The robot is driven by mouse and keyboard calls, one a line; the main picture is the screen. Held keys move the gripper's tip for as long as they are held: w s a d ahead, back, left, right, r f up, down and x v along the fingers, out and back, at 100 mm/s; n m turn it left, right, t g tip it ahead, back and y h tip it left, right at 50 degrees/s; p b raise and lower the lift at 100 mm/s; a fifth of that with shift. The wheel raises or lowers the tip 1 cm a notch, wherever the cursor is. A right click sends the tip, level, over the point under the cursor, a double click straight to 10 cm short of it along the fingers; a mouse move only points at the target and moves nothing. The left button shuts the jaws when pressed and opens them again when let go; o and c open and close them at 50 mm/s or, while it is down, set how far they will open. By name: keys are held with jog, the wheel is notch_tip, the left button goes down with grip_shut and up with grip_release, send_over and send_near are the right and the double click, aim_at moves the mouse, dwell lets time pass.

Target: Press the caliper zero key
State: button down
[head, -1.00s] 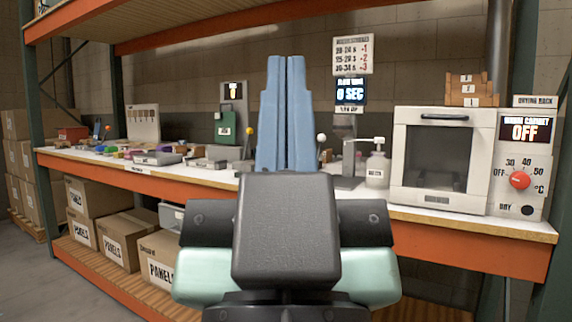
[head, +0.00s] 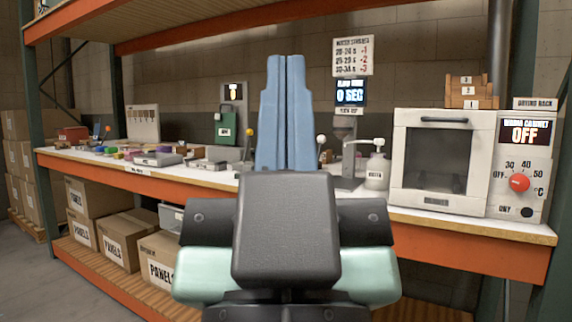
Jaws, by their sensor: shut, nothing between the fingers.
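My gripper (head: 286,62) stands upright in the middle of the head view, its two blue fingers shut together with nothing between them. It is in front of the workbench (head: 110,167) and hides part of the bench top. I cannot make out the caliper or its zero key. Small items lie on the left half of the bench, too small to tell apart, and the middle of the bench is hidden behind my gripper and arm.
A drying cabinet (head: 436,160) with a red knob (head: 519,183) stands at the right end. A white pump bottle (head: 376,170) stands left of it. A green device (head: 225,128) stands behind the bench's middle. Cardboard boxes (head: 128,238) fill the lower shelf. Open floor is at lower left.

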notch_tip(320, 180, up, 38)
jog(key=p, duration=3.7)
jog(key=shift+f, duration=0.1)
